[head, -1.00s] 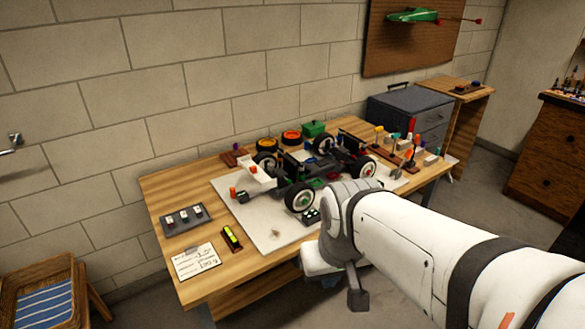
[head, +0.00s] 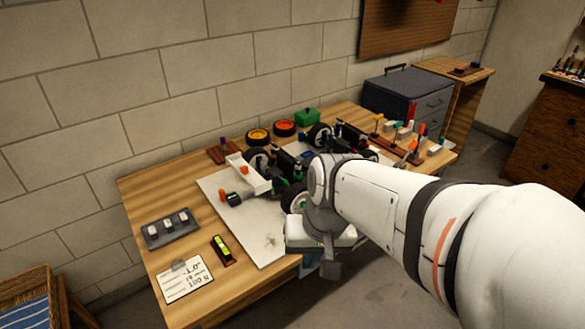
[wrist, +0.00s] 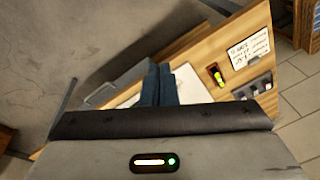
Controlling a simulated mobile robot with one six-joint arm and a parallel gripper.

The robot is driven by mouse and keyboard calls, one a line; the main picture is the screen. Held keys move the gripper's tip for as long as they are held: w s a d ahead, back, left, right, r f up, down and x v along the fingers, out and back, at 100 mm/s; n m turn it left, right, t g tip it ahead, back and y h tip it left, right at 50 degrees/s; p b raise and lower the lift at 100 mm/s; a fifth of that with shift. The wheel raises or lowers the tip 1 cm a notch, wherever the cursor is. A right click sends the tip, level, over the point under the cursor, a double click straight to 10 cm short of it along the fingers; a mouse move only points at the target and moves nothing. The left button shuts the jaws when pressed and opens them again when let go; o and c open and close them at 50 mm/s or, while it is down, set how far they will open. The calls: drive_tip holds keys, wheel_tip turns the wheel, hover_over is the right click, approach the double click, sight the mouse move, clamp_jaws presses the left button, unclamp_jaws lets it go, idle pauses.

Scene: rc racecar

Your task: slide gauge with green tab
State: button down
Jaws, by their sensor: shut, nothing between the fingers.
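My gripper (wrist: 158,72) shows in the wrist view as two dark blue fingers close together, shut and empty. In the head view my wrist hangs over the front edge of the workbench (head: 160,200). I cannot pick out a gauge with a green tab for certain. Small blocks with coloured tabs (head: 408,133) stand at the right end of the bench, too small to tell apart. A dark holder with a yellow-green vial (head: 222,249) lies at the front left; it also shows in the wrist view (wrist: 217,76). My arm hides part of the bench.
The racecar chassis (head: 262,162) stands on a pale board (head: 232,205), partly behind my arm. A grey switch tray (head: 171,229) and a written card (head: 186,281) lie at left. Yellow and orange wheels (head: 284,128), a green box (head: 308,117) and a grey toolbox (head: 405,88) are behind.

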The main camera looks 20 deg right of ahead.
drive_tip(key=w+d+f+m+t+y+b, duration=0.2)
drive_tip(key=w+f+m+y+b, duration=0.45)
drive_tip(key=f+m, duration=0.55)
drive_tip(key=w+d+f+m+t+h+b, duration=0.1)
drive_tip(key=w+d+f+m+t+b, duration=0.15)
drive_tip(key=d+m, duration=0.35)
drive_tip(key=w+d+f+m+t+h+b, duration=0.1)
drive_tip(key=w+d+f+m+t, duration=0.1)
drive_tip(key=d+m+t, duration=0.35)
drive_tip(key=w+d+f+m+t+h+b, duration=0.1)
drive_tip(key=w+d+f+m+t+b, duration=0.1)
drive_tip(key=d+m, duration=0.55)
drive_tip(key=shift+n+y, duration=0.25)
drive_tip(key=shift+n, duration=0.25)
drive_tip(key=x, duration=0.8)
drive_tip(key=b+x, duration=0.1)
drive_tip(key=x, duration=0.3)
drive_tip(key=shift+w+a+r, duration=0.2)
drive_tip(key=shift+w+r, duration=0.1)
drive_tip(key=shift+w, duration=0.15)
drive_tip(key=shift+w+a, duration=0.15)
drive_tip(key=shift+w, duration=0.35)
